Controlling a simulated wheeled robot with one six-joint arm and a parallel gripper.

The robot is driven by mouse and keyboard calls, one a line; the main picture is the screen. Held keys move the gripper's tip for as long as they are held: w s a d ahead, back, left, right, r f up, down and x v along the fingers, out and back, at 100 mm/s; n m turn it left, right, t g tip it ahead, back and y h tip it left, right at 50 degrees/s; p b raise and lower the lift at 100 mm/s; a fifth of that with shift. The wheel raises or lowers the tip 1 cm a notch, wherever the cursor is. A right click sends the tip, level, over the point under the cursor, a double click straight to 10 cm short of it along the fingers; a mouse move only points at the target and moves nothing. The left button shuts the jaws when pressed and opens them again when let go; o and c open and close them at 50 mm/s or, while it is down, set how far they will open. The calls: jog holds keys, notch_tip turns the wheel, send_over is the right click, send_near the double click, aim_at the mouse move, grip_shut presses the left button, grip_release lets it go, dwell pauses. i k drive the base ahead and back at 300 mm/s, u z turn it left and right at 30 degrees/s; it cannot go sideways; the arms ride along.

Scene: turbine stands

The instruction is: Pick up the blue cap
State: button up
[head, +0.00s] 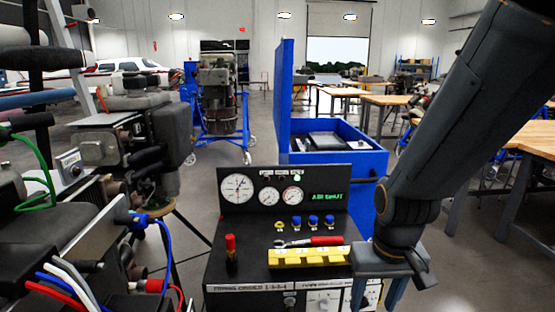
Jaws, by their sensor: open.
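Three small blue caps stand in a row on the black test panel (228,262): a left one (297,222), a middle one (313,221) and a right one (329,220). A yellow piece (279,226) is at the left end of the row. My gripper (376,297) points down at the lower right, its two blue fingers apart with nothing seen between them. It is right of and nearer than the caps, not touching them. The fingertips run to the bottom edge of the picture.
A red-handled wrench (325,241) and a yellow block (295,259) lie in front of the caps. A red-topped part (231,252) stands at left. Gauges (238,189) rise behind. A blue cabinet (345,160) is beyond, and engine equipment (120,140) crowds the left.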

aim_at(313, 220)
jog(key=z, duration=0.75)
jog(key=i, duration=0.6)
jog(key=u, duration=1.9)
jog(key=i, duration=0.5)
